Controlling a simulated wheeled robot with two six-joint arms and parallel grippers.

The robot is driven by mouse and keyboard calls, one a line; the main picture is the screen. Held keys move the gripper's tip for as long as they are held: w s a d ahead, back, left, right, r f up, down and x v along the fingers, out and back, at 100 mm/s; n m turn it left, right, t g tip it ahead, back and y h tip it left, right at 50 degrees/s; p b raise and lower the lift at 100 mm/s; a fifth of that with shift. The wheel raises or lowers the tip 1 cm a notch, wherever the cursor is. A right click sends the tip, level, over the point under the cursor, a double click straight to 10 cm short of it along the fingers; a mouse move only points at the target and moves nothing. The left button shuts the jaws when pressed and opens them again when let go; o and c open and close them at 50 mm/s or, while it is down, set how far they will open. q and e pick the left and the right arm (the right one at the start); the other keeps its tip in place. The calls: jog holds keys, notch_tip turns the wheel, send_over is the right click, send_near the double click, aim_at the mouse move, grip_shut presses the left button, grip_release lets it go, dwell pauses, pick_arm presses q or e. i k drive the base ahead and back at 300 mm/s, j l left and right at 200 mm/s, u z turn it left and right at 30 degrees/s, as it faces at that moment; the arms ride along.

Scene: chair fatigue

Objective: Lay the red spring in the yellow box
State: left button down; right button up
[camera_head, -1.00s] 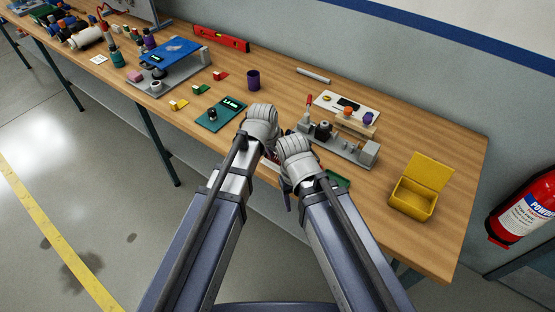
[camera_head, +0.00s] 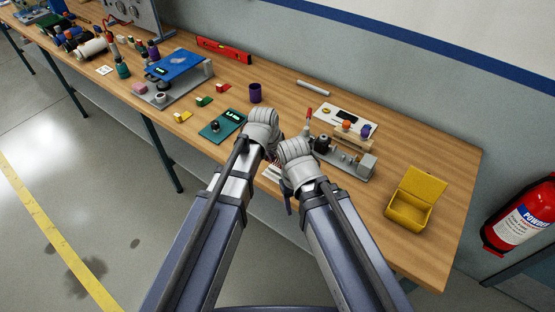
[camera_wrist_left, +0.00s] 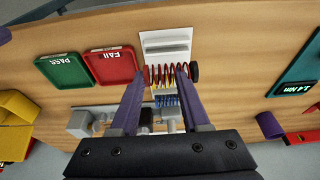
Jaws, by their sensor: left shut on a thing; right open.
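In the left wrist view, the red spring (camera_wrist_left: 164,75) lies crosswise between the fingertips of my left gripper (camera_wrist_left: 163,73), which is shut on it. A white slotted rack (camera_wrist_left: 166,44) is behind it, and yellow and blue springs show just below it in the picture. In the head view, my left gripper (camera_head: 274,154) is over the front of the bench, with its fingers mostly hidden by the hand. My right gripper (camera_head: 287,192) is open close beside it, partly hidden. The yellow box (camera_head: 408,212) stands with its lid up at the bench's right end, well apart from both grippers.
A grey test fixture (camera_head: 350,163) stands between the grippers and the yellow box. A green PASS tray (camera_wrist_left: 62,70) and red FAIL tray (camera_wrist_left: 110,66) lie near the rack. A teal meter (camera_head: 222,126) and purple cup (camera_head: 255,92) are left. Bare bench surrounds the box.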

aim_at(410, 213)
jog(key=k+l+z, duration=0.1)
jog(key=l, duration=0.3)
jog(key=k+l+z, duration=0.1)
jog(key=k+l, duration=0.15)
jog(key=l, duration=0.15)
jog(key=k+l+z, duration=0.1)
jog(key=l, duration=0.3)
jog(key=k+l+z, duration=0.15)
jog(key=l, duration=0.25)
jog(key=k+l+z, duration=0.1)
jog(key=l, duration=0.35)
jog(key=i, duration=0.4)
